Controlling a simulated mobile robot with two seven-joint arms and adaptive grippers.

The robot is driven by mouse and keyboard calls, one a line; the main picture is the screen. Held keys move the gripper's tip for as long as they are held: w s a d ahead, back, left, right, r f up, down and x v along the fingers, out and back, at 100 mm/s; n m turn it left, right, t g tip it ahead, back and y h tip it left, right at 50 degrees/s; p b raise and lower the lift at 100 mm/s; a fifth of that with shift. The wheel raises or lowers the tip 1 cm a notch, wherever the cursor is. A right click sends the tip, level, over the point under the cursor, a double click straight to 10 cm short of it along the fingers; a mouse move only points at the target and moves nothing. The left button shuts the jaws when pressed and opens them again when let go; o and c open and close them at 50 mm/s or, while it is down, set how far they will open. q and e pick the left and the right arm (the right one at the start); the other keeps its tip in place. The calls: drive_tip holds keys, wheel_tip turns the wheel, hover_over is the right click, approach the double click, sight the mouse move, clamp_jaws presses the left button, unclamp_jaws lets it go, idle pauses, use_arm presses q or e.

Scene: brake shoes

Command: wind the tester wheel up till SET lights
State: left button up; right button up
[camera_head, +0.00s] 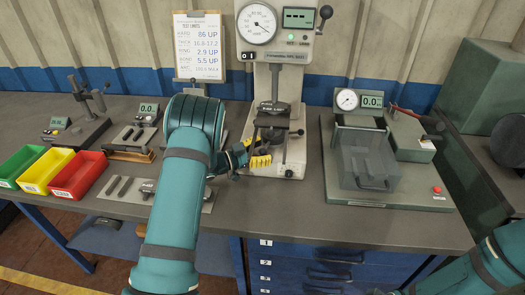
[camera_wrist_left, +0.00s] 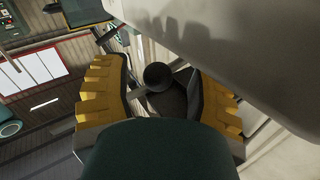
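The grey tester (camera_head: 275,90) stands at the back middle, with a round dial (camera_head: 257,23) and a green-lit display (camera_head: 298,17) on its head. A small green spot shows below the display; its label is too small to read. The dark wheel (camera_head: 272,122) sits low on the tester's column. My left gripper (camera_head: 262,151) is at the tester's foot, just below the wheel. In the left wrist view its yellow fingers (camera_wrist_left: 168,95) are apart, with a black ball knob (camera_wrist_left: 158,76) showing between them; I cannot tell whether they touch it. My right gripper is out of view.
A clear-walled box fixture (camera_head: 368,160) with a dial stands to the right. Red, yellow and green bins (camera_head: 78,175) are at the left. Small gauges and loose parts lie between the bins and my left arm. The bench front (camera_head: 300,225) is clear.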

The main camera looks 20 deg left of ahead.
use_arm(q)
drive_tip(key=v, duration=0.7)
drive_tip(key=shift+s+a, duration=0.15)
drive_tip(key=shift+s, duration=0.05)
idle(0.8)
